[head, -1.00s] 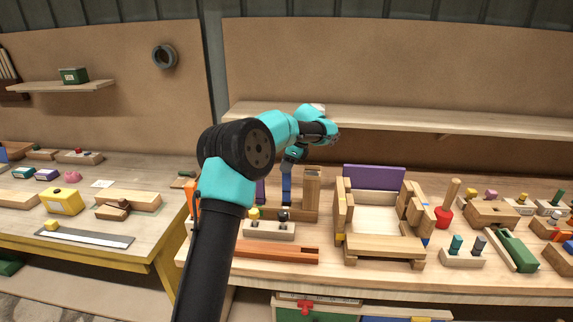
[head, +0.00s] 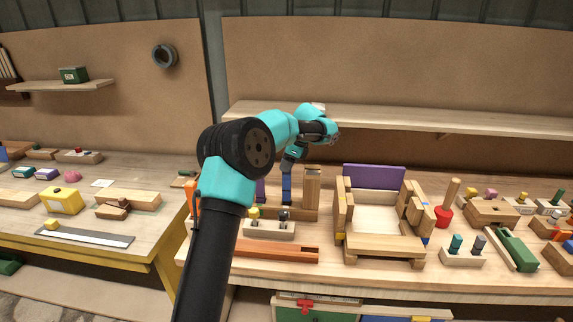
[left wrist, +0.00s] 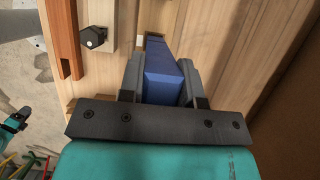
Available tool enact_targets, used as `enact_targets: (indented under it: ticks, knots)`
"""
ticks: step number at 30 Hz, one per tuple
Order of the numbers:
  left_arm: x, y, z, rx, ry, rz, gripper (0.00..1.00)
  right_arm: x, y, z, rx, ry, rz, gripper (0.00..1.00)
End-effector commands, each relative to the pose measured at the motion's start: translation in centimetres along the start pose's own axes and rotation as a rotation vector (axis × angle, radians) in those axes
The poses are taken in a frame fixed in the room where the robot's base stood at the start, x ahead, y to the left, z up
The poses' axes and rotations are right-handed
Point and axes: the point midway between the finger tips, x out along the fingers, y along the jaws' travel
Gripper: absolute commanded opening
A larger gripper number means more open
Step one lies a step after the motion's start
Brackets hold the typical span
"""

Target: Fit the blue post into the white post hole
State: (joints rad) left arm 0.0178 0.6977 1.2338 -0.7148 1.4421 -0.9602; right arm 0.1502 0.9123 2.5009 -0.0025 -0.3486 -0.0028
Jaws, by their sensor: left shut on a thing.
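The blue post (head: 287,188) stands about upright at the wooden stand (head: 311,213), between a purple post and a wooden post. My left gripper (head: 288,170) is above it, with its fingers shut on its upper part. In the left wrist view the blue post (left wrist: 163,80) lies between both fingers, and its far end reaches the wood. A small white patch (left wrist: 140,41) shows beside that far end; I cannot tell whether it is the rim of the white post hole. Whether the post's foot is inside a hole is hidden.
The purple post (head: 261,190) and wooden post (head: 312,186) stand close on either side. In front are a block with knobs (head: 268,231) and an orange rail (head: 276,251). A wooden frame with a purple back board (head: 374,177) stands to the right. A shelf (head: 420,123) runs behind.

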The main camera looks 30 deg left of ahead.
Motion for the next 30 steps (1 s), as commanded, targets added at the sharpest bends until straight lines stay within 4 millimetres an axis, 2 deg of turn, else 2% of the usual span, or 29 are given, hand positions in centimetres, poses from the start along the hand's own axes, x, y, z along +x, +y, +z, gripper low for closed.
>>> enact_targets:
  ticks: [30]
  knots:
    - [1.5,0.0,-0.6,0.0,0.0,0.0,0.0,0.0,0.0,0.0,0.0,0.0,0.0,0.43]
